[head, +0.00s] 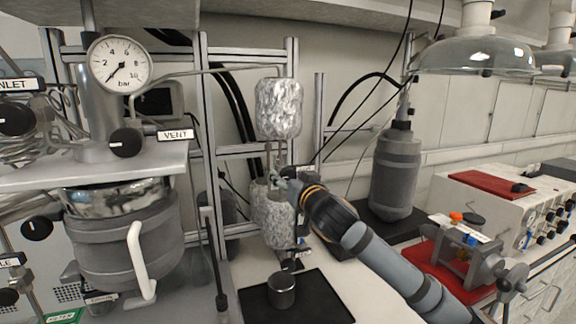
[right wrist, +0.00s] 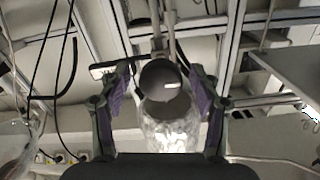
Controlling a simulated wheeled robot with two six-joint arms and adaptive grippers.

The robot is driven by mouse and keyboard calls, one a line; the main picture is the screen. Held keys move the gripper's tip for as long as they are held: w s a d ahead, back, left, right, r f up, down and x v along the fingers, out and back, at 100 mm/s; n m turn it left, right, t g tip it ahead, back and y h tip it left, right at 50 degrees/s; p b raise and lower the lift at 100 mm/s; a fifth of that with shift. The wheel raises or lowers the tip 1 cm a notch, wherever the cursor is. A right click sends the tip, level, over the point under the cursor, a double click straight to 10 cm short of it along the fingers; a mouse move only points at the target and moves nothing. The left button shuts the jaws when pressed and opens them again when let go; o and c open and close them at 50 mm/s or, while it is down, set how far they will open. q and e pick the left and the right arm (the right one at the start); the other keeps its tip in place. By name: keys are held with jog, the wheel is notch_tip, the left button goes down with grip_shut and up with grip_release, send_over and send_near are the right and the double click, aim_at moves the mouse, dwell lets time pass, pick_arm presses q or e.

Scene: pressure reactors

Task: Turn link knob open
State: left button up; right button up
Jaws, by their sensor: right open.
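In the head view, my right gripper (head: 284,178) is at the piping between an upper foil-wrapped cylinder (head: 278,108) and a lower one (head: 277,222). There the gripper and arm hide the knob, and no link label is readable. My left gripper is not in view.
A gauge (head: 119,63), a VENT knob (head: 126,142) and a grey jacketed reactor (head: 128,240) stand at left. Metal frame bars (head: 207,130) rise behind the foil cylinders. A grey bottle (head: 396,175) stands right. A metal cup (head: 281,290) sits on a black mat (head: 318,304).

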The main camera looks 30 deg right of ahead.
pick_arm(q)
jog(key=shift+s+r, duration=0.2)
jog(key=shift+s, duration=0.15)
pick_arm(e)
jog(key=shift+w, duration=0.3)
jog(key=c, duration=1.2)
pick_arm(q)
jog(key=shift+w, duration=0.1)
